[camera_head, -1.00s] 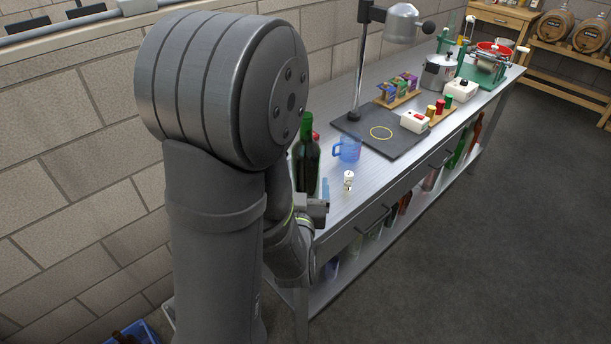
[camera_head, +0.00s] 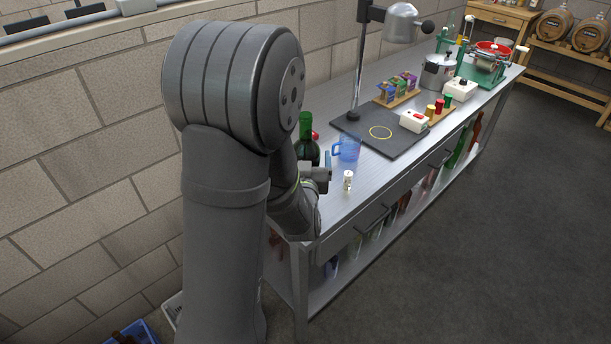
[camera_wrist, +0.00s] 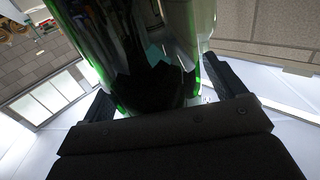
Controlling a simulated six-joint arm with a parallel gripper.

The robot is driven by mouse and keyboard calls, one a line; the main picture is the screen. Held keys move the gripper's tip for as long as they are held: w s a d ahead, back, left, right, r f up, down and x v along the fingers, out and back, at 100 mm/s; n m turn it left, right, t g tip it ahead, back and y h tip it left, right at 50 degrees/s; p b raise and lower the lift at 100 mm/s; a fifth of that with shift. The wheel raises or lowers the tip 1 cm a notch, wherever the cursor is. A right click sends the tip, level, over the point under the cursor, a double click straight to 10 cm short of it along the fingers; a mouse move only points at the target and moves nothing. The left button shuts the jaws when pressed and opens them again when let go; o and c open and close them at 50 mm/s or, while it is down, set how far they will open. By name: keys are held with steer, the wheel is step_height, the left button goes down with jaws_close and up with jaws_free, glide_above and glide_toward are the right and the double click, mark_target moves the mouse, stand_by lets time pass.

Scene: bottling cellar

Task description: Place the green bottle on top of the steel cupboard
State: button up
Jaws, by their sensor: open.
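The dark green bottle (camera_head: 306,140) stands upright on the near end of the steel bench, against the wall side. Its lower part is hidden behind my gripper (camera_head: 318,176) in the head view. In the wrist view the bottle (camera_wrist: 150,45) fills the upper middle, and my open gripper (camera_wrist: 160,92) has one finger on either side of it. I cannot tell whether either finger touches the glass. I cannot make out a steel cupboard in either view.
A blue measuring jug (camera_head: 346,148) and a small white cylinder (camera_head: 348,180) stand close right of the bottle. A dark mat (camera_head: 385,146) with a lamp post (camera_head: 359,70) lies beyond. The steel bench (camera_head: 372,187) is bare near its front edge.

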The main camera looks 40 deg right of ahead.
steer(key=shift+r, duration=0.1)
jaws_close()
